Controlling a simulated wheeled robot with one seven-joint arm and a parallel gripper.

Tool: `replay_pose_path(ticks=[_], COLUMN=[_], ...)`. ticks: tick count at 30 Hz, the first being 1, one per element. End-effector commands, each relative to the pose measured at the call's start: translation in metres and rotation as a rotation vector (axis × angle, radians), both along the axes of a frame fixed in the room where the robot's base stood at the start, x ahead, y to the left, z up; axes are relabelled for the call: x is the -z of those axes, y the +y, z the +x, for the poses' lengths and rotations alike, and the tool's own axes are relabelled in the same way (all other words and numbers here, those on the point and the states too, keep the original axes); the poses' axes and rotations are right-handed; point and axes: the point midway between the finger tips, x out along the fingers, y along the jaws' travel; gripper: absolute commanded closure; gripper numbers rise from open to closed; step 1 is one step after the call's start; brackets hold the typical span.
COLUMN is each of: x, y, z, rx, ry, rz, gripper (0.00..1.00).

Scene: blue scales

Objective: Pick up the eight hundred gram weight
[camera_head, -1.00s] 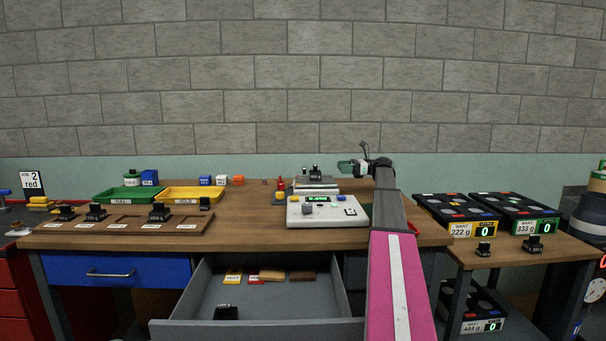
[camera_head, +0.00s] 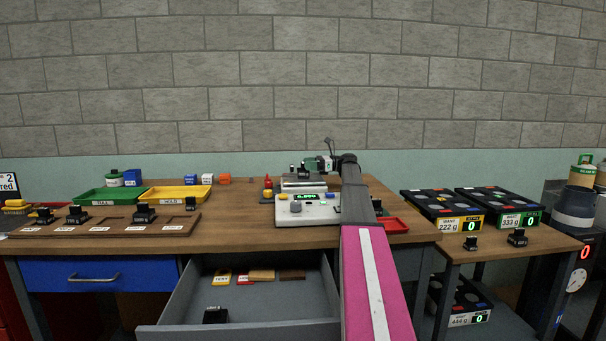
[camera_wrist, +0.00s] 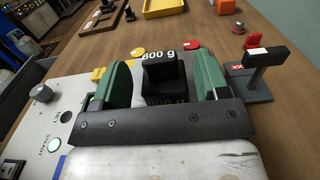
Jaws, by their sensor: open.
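The black eight hundred gram weight (camera_wrist: 165,78) shows in the wrist view, with "800 g" in white on its top. My gripper (camera_wrist: 161,72) is open, with one green finger on each side of the weight and a small gap visible at the sides. In the head view my gripper (camera_head: 323,163) is at the right of the scale's raised metal plate (camera_head: 303,188). A small dark weight shape stands at that plate, too small to read.
The white scale console (camera_head: 308,210) stands below the plate. A red tray (camera_head: 393,225) lies at its right. Green (camera_head: 108,196) and yellow (camera_head: 177,194) trays lie left. The grey drawer (camera_head: 240,305) is open below. In the wrist view a dark stand (camera_wrist: 262,75) is close right.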

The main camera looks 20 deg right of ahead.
Motion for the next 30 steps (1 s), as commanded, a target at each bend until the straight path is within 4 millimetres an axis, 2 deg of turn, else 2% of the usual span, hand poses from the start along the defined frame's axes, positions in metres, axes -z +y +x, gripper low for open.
replay_pose_path(ticks=[1,5,12,14,18,19,30], x=[0.000,0.000,0.000,0.000,0.000,0.000,-0.005], y=[0.009,0.024,0.026,0.026,0.026,0.026,0.025], z=[0.001,0.004,0.005,0.005,0.005,0.005,0.005], rx=[-0.001,0.000,0.001,0.001,0.001,0.001,0.001], ry=[0.000,0.000,0.000,0.000,0.000,0.000,-0.001], rz=[0.000,0.000,0.000,0.000,0.000,0.000,0.002], gripper=[0.32,0.32,0.32,0.48,0.94,1.00,1.00])
